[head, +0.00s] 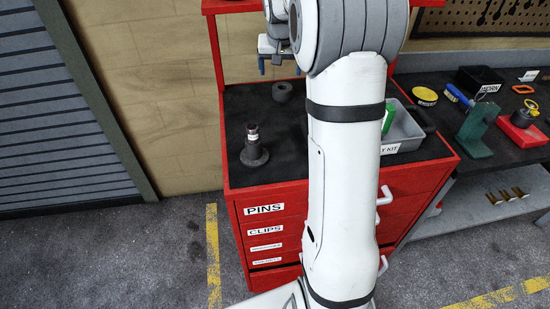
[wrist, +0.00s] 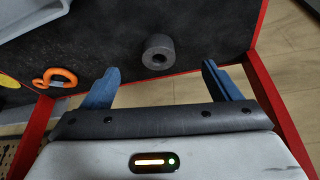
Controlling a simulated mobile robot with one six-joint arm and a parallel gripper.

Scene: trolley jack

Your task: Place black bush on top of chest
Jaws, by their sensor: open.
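The black bush (head: 282,91), a short thick ring with a hole, sits on the black top of the red chest (head: 232,172), near its back edge. In the wrist view the bush (wrist: 158,52) lies just beyond the fingertips, roughly centred between them, close to the red rim. My gripper (head: 268,62) is open and empty, up and left of the bush in the head view. Its two blue fingers (wrist: 161,67) stand wide apart in the wrist view. My white arm hides the middle of the chest top in the head view.
A black flanged post (head: 254,150) stands at the chest's front left. A grey tray (head: 405,130) with a green item is at the right. An orange hook (wrist: 56,77) lies on the chest top. Red uprights (head: 216,52) rise at the back. The workbench (head: 500,140) holds several items.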

